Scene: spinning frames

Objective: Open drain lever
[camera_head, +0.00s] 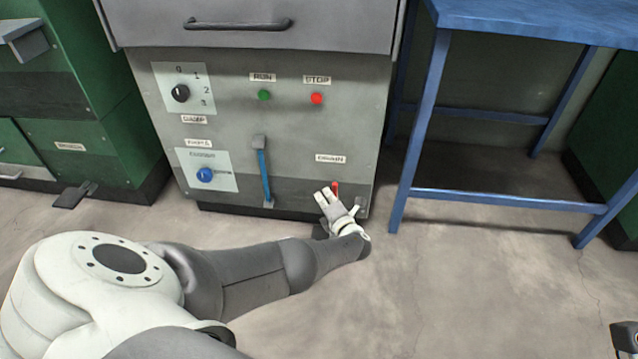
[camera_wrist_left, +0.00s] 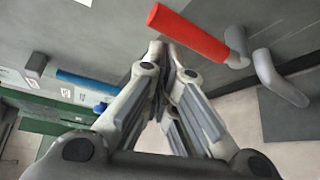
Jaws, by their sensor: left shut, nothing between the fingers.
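The drain lever, a red handle (camera_head: 335,187), sits low on the right of the grey machine front, below a small label (camera_head: 331,158). In the left wrist view the red handle (camera_wrist_left: 188,34) sticks out from the panel, next to a bent grey pipe (camera_wrist_left: 278,78). My left gripper (camera_head: 327,195) is at the handle, partly covering it in the head view. In the left wrist view its fingers (camera_wrist_left: 165,50) are closed together with nothing between them. The fingertips are close beside the handle's free end; I cannot tell whether they touch.
The machine front also has a blue lever (camera_head: 264,175), a blue knob (camera_head: 204,174), a black dial (camera_head: 180,93), and green (camera_head: 264,95) and red (camera_head: 317,98) buttons. A blue table (camera_head: 530,18) stands at right. The floor (camera_head: 470,290) in front is clear.

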